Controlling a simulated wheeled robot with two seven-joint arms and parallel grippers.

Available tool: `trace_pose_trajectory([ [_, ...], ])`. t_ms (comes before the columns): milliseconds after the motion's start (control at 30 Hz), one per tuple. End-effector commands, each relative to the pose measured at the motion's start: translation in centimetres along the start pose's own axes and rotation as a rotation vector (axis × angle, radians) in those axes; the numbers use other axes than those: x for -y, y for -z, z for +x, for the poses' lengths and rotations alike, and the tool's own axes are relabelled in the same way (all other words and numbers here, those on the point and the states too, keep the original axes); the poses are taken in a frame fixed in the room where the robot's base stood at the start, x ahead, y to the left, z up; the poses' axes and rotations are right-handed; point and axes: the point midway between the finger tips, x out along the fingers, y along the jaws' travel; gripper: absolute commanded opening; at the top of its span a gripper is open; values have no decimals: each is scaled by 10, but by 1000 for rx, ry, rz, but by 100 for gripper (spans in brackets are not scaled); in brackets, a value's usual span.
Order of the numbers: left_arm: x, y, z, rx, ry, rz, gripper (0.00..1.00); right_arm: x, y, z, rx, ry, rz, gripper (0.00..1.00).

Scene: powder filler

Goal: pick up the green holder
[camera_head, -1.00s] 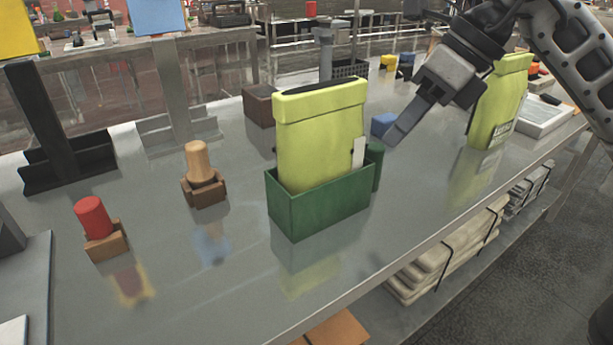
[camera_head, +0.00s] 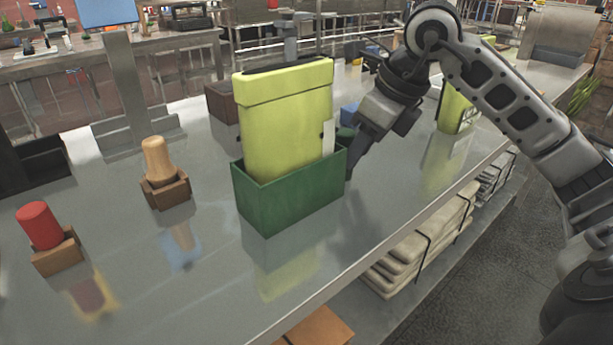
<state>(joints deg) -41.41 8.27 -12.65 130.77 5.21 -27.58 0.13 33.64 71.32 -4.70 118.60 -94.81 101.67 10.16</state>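The green holder (camera_head: 292,200) is an open-topped dark green box on the grey table. A yellow-green bag (camera_head: 285,125) stands upright in it, with a white tag on its right edge. My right gripper (camera_head: 354,168) points down close beside the holder's right end. I see only one dark finger clearly, so its opening is hidden, and I cannot tell whether it touches the holder. My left gripper is not in view.
A wooden-topped stamp (camera_head: 157,158) and a red-topped one (camera_head: 40,226) stand to the left. Another yellow-green bag (camera_head: 455,110) is at the right. The table in front of the holder is clear.

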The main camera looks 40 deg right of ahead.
Motion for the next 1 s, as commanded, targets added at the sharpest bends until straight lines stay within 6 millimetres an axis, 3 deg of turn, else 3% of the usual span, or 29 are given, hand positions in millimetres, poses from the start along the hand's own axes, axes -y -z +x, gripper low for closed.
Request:
trace_pose_trajectory([
  [200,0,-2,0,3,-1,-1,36,0,-4,33,-1,-5,1,33],
  [500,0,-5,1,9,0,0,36,1,-5,39,0,-1,0,33],
  [533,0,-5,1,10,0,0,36,1,-5,39,0,-1,0,30],
  [633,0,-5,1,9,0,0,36,1,-5,39,0,-1,0,3],
  [1000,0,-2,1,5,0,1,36,1,-6,36,2,0,1,3],
])
